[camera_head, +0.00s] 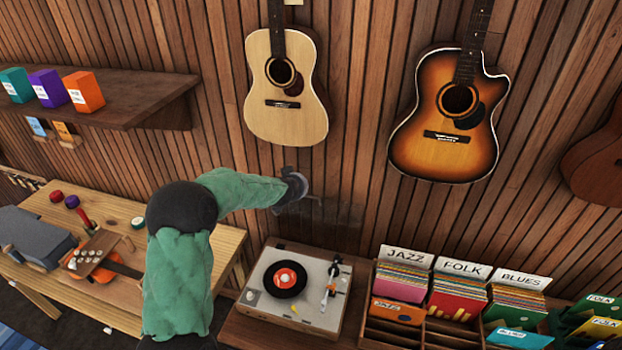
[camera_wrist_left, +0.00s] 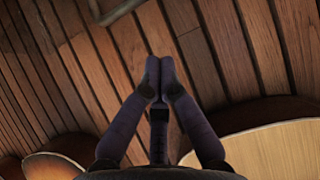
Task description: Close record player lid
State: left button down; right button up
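The record player (camera_head: 318,277) stands on a wooden cabinet, with a black record with a red label on its platter. Its see-through lid (camera_head: 345,213) shows faintly, raised upright at the back against the slatted wall. My left gripper (camera_head: 309,197) is in the air by the upper left of the lid; I cannot tell whether it touches it. In the left wrist view, the left gripper's fingers (camera_wrist_left: 160,78) meet at the tips with nothing seen between them. My right gripper is not in view.
Record crates (camera_head: 430,320) stand close to the player's right. A pale guitar (camera_head: 286,100) and a sunburst guitar (camera_head: 450,125) hang above. A shelf (camera_head: 110,98) juts out at upper left.

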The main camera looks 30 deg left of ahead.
pick_arm(q)
jog(key=x, duration=0.5)
jog(key=shift+w+a+f+p, duration=0.1)
jog(key=shift+w+f+p, duration=0.1)
jog(key=shift+w+p, duration=0.15)
jog(key=shift+x, duration=1.8)
jog(key=shift+s+f, duration=0.15)
jog(key=shift+s, duration=0.25)
jog(key=shift+s+f+b, duration=0.1)
jog(key=shift+s+b, duration=0.3)
jog(key=shift+s, duration=0.3)
jog(key=shift+s+d+f, duration=0.15)
jog(key=shift+s+d, duration=0.05)
jog(key=shift+s, duration=0.25)
jog(key=shift+s+d+f, duration=0.15)
jog(key=shift+s+d, duration=0.05)
jog(key=shift+s, duration=0.25)
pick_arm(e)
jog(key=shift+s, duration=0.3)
